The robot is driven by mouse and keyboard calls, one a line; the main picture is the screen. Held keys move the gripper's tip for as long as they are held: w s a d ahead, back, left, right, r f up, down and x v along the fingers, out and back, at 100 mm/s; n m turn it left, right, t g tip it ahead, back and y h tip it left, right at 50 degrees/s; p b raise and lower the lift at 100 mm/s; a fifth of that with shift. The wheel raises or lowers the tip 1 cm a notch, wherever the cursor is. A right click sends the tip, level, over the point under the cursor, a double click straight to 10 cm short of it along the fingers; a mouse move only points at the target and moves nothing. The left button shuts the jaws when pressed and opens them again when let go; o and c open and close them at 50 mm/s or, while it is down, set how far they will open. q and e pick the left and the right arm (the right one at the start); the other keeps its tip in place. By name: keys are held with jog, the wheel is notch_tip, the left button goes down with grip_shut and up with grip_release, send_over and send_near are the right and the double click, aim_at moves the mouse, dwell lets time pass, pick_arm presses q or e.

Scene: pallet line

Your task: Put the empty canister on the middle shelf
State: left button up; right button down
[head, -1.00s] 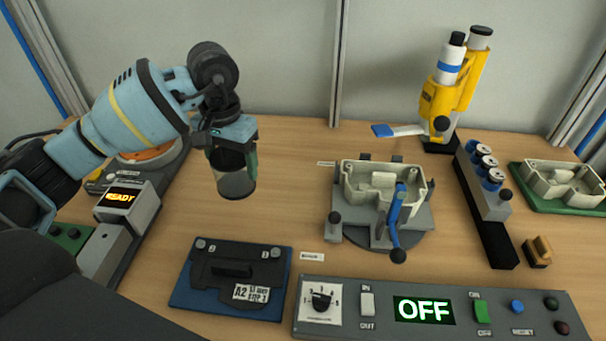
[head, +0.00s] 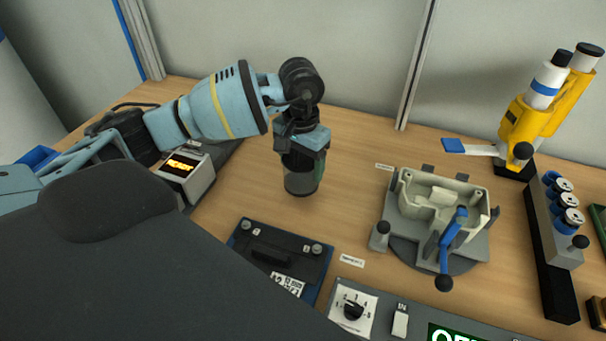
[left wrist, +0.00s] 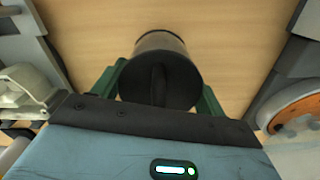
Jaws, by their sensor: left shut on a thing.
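A dark, grey-banded cylindrical canister (head: 300,184) hangs upright in my left gripper (head: 304,160), left of the fixture in the head view. It is over the bare wood; its height above the table is hard to tell. In the left wrist view the canister's dark round top (left wrist: 160,75) sits between the green fingers of my left gripper (left wrist: 160,92), which is shut on it. I cannot see whether the canister is empty. No shelf shows in these frames. My right gripper is not in view.
A grey fixture (head: 402,240) holding a pale housing (head: 445,197) stands to the right. A black plate with knobs (head: 262,262) lies in front, a lit display box (head: 187,175) at left. A yellow dispenser (head: 525,122) and a rack of cans (head: 553,240) are farther right.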

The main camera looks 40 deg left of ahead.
pick_arm(q)
jog(key=shift+f, duration=1.9)
jog(key=shift+f, duration=0.2)
jog(key=o, duration=1)
jog(key=shift+r, duration=0.1)
notch_tip(320, 180, up, 12)
jog(key=shift+r, duration=0.15)
jog(key=shift+o, duration=0.6)
